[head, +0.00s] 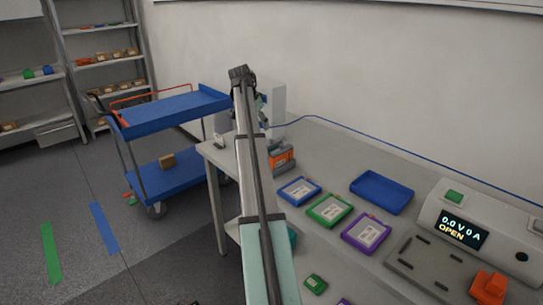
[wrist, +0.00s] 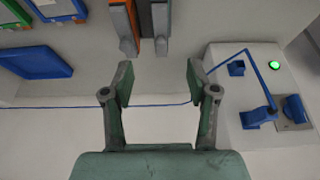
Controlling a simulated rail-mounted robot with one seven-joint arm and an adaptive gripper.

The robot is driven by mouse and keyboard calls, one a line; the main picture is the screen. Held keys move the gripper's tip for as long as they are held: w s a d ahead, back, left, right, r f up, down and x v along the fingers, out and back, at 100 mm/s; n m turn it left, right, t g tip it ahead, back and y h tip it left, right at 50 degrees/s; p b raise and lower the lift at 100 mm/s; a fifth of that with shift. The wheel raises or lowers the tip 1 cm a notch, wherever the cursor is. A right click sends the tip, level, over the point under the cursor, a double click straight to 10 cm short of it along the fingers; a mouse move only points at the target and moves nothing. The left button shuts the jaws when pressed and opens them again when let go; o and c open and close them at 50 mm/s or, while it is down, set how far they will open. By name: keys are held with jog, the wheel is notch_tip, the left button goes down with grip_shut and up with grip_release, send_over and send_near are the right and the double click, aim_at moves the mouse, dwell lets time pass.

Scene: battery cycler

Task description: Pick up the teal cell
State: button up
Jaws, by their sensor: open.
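A small patch of dark teal (head: 291,238) shows on the bench beside my arm in the head view. It may be the teal cell, but my arm hides most of it and I cannot be sure. My gripper (wrist: 160,70) is open and empty in the wrist view, fingers wide apart. An orange and grey upright holder or block (wrist: 124,28) stands just beyond the fingertips, apart from them. It also shows on the bench in the head view (head: 282,158). No teal cell shows in the wrist view.
Blue (head: 299,191), green (head: 329,210) and purple (head: 366,233) framed pads and a blue tray (head: 382,192) lie on the bench. A small green piece (head: 315,284) lies nearer. A tester (head: 465,228) reads OPEN. A pale machine (wrist: 275,92) with a green lamp stands beside my gripper.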

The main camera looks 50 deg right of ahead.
aim_at(270, 144)
jog(key=p+x, duration=0.2)
jog(key=x, duration=0.9)
jog(key=shift+a+f+p, duration=0.1)
jog(key=shift+p, duration=0.2)
jog(key=shift+p+x, duration=1.15)
jog(key=shift+x, duration=1.35)
grip_shut()
